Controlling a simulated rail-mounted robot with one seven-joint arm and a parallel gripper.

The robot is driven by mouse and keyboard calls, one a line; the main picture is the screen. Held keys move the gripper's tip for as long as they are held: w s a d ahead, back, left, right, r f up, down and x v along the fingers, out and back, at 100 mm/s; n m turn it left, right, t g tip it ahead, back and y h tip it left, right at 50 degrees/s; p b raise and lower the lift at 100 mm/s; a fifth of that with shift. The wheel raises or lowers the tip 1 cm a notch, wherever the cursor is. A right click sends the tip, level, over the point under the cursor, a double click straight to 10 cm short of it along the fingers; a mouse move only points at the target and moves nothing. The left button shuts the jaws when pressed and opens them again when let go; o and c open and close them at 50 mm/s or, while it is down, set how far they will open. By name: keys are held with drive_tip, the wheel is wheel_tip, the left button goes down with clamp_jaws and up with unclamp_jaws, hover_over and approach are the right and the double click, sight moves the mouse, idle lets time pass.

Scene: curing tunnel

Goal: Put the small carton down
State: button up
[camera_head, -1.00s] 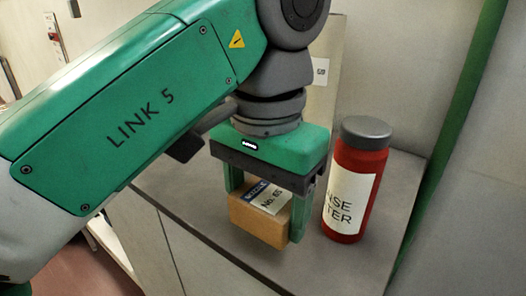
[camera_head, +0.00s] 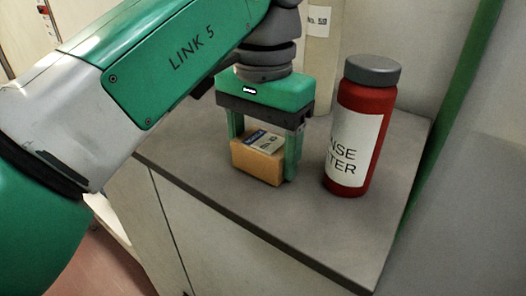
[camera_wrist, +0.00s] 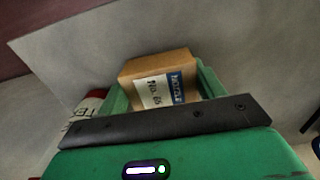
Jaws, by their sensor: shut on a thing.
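The small carton (camera_head: 257,164) is a brown box with a white and blue label on top, in the head view. My gripper (camera_head: 263,156) is shut on it, with one green finger on each side. The carton is over the grey counter top (camera_head: 300,222), low and close to the surface; I cannot tell whether its underside touches. In the wrist view the carton (camera_wrist: 158,80) sits between the green fingers, its label facing the camera. Part of its sides is hidden by the fingers.
A red bottle (camera_head: 360,125) with a grey cap and white label stands right of my gripper, close by. A tall pale carton (camera_head: 322,60) stands behind. The counter's front is clear, with its edge nearby. A wall and green post bound the right.

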sight(263, 143)
drive_tip(key=shift+f, duration=0.2)
drive_tip(key=o, duration=1.1)
wheel_tip(263, 143, up, 12)
drive_tip(key=p, duration=0.7)
drive_tip(key=shift+r, duration=0.2)
